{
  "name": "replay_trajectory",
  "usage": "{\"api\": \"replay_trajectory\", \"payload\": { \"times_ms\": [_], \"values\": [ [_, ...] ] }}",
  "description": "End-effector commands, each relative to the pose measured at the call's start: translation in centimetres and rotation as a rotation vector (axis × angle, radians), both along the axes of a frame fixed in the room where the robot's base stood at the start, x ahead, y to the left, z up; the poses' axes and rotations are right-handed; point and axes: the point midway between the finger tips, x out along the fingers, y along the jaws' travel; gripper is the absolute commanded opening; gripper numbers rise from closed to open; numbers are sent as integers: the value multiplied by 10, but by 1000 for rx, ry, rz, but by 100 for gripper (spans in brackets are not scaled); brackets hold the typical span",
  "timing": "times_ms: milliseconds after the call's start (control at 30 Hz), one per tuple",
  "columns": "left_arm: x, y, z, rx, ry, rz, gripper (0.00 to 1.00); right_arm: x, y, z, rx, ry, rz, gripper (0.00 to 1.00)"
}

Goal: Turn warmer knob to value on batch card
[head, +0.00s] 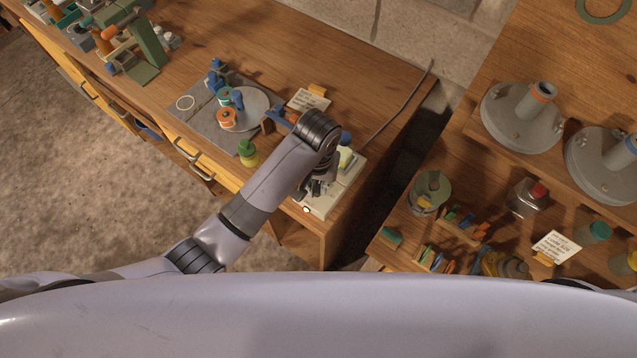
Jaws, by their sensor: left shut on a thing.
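The warmer (347,183) is a pale, low box at the right end of the wooden bench, with a yellow item on its top at the back. My left gripper (313,189) points down over its front part, shut on what appears to be the warmer knob, which the fingers hide. The knob's setting and scale cannot be read. A small written card (309,100) stands in an orange holder behind my left arm. Another written card (557,246) is on the right-hand shelf. I cannot read either or tell which is the batch card. My right gripper is out of view.
A grey mat (200,118) with a round plate, blue pieces and spools lies left of my arm. A green-and-yellow piece (248,153) stands near the bench's front edge. A dark gap separates the bench from the right-hand shelves, which hold jars and grey flanged parts (515,120).

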Motion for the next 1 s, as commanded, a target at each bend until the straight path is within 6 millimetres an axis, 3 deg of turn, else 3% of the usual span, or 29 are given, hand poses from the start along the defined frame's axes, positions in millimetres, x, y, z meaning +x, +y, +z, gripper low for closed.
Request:
{"api": "replay_trajectory", "payload": {
  "times_ms": [1000],
  "values": [
    [6, 3, 3, 2, -9, -967, 0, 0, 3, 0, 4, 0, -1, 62]
  ]
}}
